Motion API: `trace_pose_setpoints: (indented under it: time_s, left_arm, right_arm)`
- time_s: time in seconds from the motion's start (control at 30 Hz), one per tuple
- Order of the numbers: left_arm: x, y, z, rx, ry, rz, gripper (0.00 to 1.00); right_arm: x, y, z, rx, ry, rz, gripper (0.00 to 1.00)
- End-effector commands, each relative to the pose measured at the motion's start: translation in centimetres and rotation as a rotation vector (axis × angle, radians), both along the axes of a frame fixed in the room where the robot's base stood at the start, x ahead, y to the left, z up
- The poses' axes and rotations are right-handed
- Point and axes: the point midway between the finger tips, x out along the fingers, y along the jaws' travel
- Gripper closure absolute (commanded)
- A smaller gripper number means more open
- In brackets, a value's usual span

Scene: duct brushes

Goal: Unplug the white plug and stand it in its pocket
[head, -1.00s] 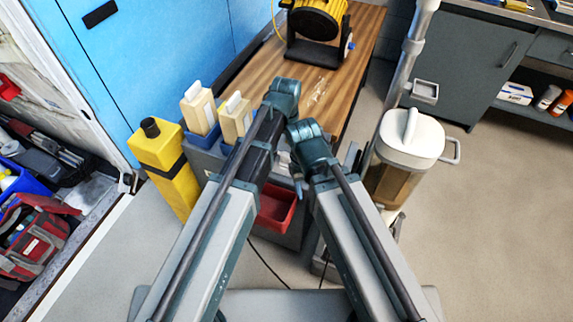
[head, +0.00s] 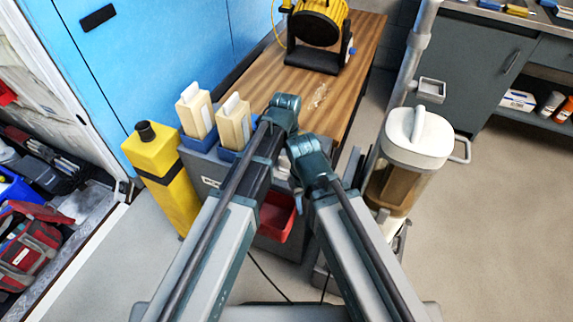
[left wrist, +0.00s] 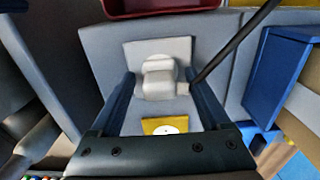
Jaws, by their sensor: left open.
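The white plug (left wrist: 158,80) sits on a pale square plate (left wrist: 181,50) on the grey panel in the left wrist view. A dark cord runs off to its upper right. My left gripper (left wrist: 160,86) is open, with one finger on each side of the plug; I cannot tell whether they touch it. In the head view my arms hide the plug and most of the left gripper. My right gripper cannot be made out. I cannot tell which holder is the plug's pocket; a red bin (head: 277,216) hangs low on the grey cart (head: 208,165).
Cream blocks with white handles (head: 196,112) stand in blue holders on the cart. A yellow bottle (head: 158,178) is to its left. A white-lidded container (head: 418,140) stands at right. A wooden bench (head: 330,92) with a yellow reel is behind. Open floor lies at right.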

Motion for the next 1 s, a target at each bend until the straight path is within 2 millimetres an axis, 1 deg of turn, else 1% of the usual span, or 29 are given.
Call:
trace_pose_setpoints:
  time_s: [0.37, 0.4, 0.47, 0.5, 0.57, 0.6, 0.67, 0.7, 0.83, 1.0]
  left_arm:
    - [0.00, 0.00, 0.00, 0.000, 0.000, 0.000, 0.20]
    - [0.00, 0.00, 0.00, 0.000, 0.000, 0.000, 0.22]
    - [0.00, 0.00, 0.00, 0.000, 0.000, 0.000, 0.33]
    - [0.00, 0.00, 0.00, 0.000, 0.000, 0.000, 0.40]
    - [0.00, 0.00, 0.00, 0.000, 0.000, 0.000, 0.51]
    - [0.00, 0.00, -0.01, 0.000, 0.000, 0.000, 0.58]
    - [0.00, 0.00, -0.01, 0.000, 0.000, 0.000, 0.69]
    - [0.00, 0.00, -0.01, 0.000, 0.000, 0.000, 0.76]
    - [0.00, 0.00, -0.01, 0.000, 0.000, 0.000, 0.99]
    - [0.00, 0.00, -0.01, 0.000, 0.000, 0.000, 1.00]
  right_arm:
    - [0.00, 0.00, 0.00, 0.000, 0.000, 0.000, 0.50]
    - [0.00, 0.00, 0.00, 0.000, 0.000, 0.000, 0.50]
    - [0.00, 0.00, 0.00, 0.000, 0.000, 0.000, 0.50]
    - [0.00, 0.00, 0.00, 0.000, 0.000, 0.000, 0.50]
    - [0.00, 0.00, 0.00, 0.000, 0.000, 0.000, 0.50]
    - [0.00, 0.00, -0.01, 0.000, 0.000, 0.000, 0.50]
    - [0.00, 0.00, -0.01, 0.000, 0.000, 0.000, 0.50]
    - [0.00, 0.00, -0.01, 0.000, 0.000, 0.000, 0.50]
    - [0.00, 0.00, -0.01, 0.000, 0.000, 0.000, 0.50]
    - [0.00, 0.00, -0.01, 0.000, 0.000, 0.000, 0.50]
